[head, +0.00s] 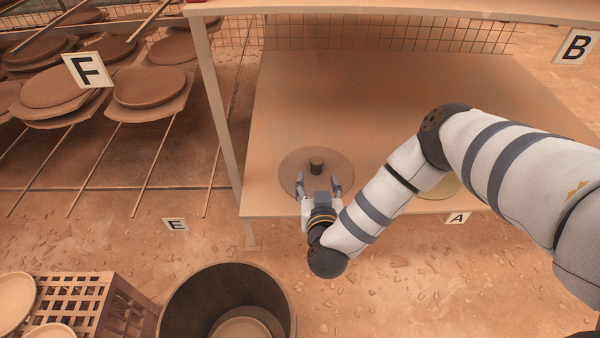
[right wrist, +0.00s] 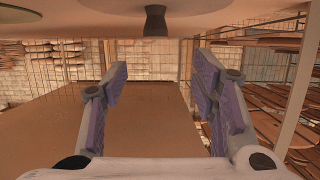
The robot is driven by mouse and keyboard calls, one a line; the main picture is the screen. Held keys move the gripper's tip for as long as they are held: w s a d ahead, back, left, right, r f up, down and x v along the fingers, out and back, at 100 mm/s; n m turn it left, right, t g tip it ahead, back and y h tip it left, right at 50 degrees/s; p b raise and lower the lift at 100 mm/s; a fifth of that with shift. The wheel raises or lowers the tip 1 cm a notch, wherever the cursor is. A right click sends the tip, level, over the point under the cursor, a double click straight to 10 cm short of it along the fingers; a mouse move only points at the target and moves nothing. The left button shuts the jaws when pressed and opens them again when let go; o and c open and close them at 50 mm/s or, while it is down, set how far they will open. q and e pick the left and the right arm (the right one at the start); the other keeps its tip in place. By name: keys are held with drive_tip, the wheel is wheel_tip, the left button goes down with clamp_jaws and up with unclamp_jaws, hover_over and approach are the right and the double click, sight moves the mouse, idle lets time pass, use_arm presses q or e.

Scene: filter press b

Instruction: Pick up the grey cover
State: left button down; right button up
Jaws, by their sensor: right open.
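The grey cover (head: 298,168) is a flat round disc with a short dark knob at its middle. It lies on the table's lower surface (head: 300,95) near the front left corner. My right gripper (head: 317,180) is open and empty over the cover's near part, its fingers pointing towards the knob. In the right wrist view the picture is upside down; the cover's knob (right wrist: 155,20) shows at the top middle, beyond my open fingers (right wrist: 158,76) and apart from them. My left gripper is out of view.
A paler disc (head: 446,187) lies on the table, partly behind my right arm. The table has a left post (head: 218,110) and an upper shelf (head: 400,8). Racks with round plates (head: 150,87) stand left. A dark bin (head: 185,300) and slatted crate (head: 72,300) are in front.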

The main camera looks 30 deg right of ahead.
sight(317, 161)
drive_tip(key=b+x, duration=0.1)
drive_tip(key=x, duration=0.2)
drive_tip(key=b+x, duration=0.1)
drive_tip(key=x, duration=0.3)
drive_tip(key=f+b+x, duration=0.1)
drive_tip(key=b+x, duration=0.1)
drive_tip(key=x, duration=0.1)
drive_tip(key=shift+d+f, duration=0.15)
drive_tip(key=shift+d, duration=0.3)
drive_tip(key=shift+w+d, duration=0.1)
drive_tip(key=shift+w, duration=0.05)
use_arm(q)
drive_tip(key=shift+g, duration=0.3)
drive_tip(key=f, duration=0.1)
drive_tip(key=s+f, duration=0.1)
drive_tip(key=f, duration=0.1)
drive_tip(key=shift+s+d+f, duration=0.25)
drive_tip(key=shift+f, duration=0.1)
use_arm(e)
clamp_jaws()
